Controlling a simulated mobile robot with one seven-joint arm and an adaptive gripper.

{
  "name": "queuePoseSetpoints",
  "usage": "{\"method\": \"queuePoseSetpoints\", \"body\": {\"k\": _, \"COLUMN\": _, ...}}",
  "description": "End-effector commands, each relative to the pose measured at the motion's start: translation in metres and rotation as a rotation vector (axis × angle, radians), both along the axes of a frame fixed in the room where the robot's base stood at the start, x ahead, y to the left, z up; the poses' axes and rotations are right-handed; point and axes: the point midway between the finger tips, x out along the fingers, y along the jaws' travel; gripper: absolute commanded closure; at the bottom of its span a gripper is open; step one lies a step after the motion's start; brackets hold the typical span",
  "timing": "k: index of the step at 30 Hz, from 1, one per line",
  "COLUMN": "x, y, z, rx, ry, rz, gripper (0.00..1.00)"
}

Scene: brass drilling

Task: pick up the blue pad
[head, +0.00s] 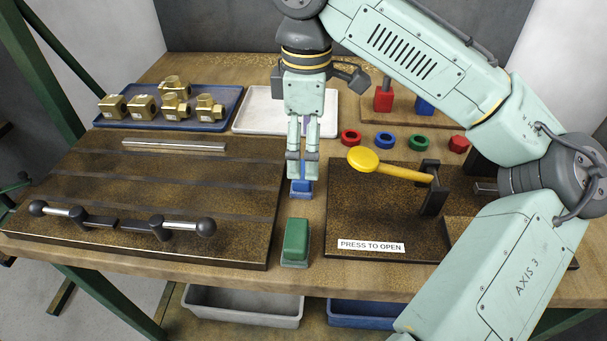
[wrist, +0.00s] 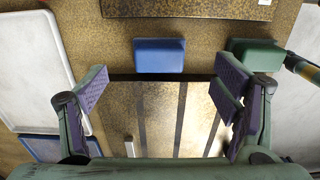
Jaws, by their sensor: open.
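The blue pad (head: 301,188) lies on the wooden bench in the gap between the slotted plate and the dark board, partly hidden by my gripper. It shows whole in the wrist view (wrist: 160,55), as a rectangle centred sideways between my fingers and beyond their tips. My gripper (head: 301,171) points down just over the pad. Its fingers (wrist: 162,86) are spread wide with nothing between them. Whether a finger touches the pad cannot be told from the head view.
The green pad (head: 296,239) sits nearer in the same gap. The slotted plate (head: 200,180) with handled clamps is left; the dark board (head: 350,215) with a yellow lever (head: 385,167) is right. A white tray (head: 262,120) and a blue tray (head: 220,130) with brass fittings stand behind.

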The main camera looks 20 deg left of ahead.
Motion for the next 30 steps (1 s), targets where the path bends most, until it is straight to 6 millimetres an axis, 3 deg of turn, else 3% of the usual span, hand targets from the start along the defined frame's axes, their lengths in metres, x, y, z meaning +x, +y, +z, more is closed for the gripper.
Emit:
{"method": "queuePoseSetpoints", "body": {"k": 7, "x": 0.0, "y": 0.002, "z": -0.019, "rx": -0.002, "ry": -0.002, "rz": 0.0, "gripper": 0.18}}
{"method": "queuePoseSetpoints", "body": {"k": 16, "x": -0.001, "y": 0.006, "z": -0.059, "rx": 0.001, "ry": -0.002, "rz": 0.0, "gripper": 0.18}}
{"method": "queuePoseSetpoints", "body": {"k": 24, "x": -0.001, "y": 0.006, "z": -0.063, "rx": 0.001, "ry": -0.003, "rz": 0.0, "gripper": 0.18}}
{"method": "queuePoseSetpoints", "body": {"k": 30, "x": -0.001, "y": 0.006, "z": -0.062, "rx": 0.001, "ry": -0.003, "rz": 0.0, "gripper": 0.32}}
